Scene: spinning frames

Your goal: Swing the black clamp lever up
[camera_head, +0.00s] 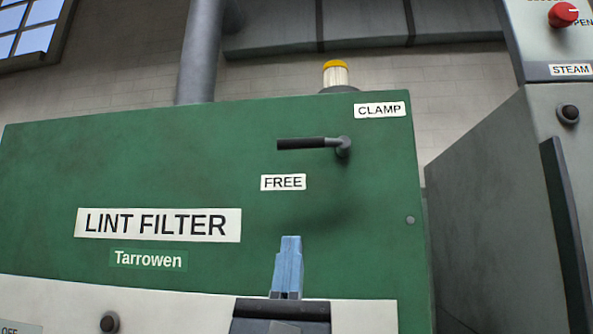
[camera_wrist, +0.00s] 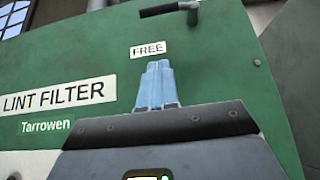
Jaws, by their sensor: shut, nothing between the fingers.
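The black clamp lever (camera_head: 302,143) is on the green lint filter panel (camera_head: 150,170), at its upper right. It points left from a grey pivot (camera_head: 343,147) and lies about level. The CLAMP label (camera_head: 380,110) is above the pivot to the right, and the FREE label (camera_head: 283,182) is below the lever. My gripper (camera_head: 290,240) has blue fingers, shut together and empty. It is below the lever and the FREE label, apart from the lever; it also shows in the wrist view (camera_wrist: 158,64).
A grey machine (camera_head: 490,180) with a red knob (camera_head: 563,14) and a STEAM label stands at the right, past a gap. An amber-topped beacon (camera_head: 336,74) and a grey pipe (camera_head: 200,50) rise behind the panel. The panel around the lever is clear.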

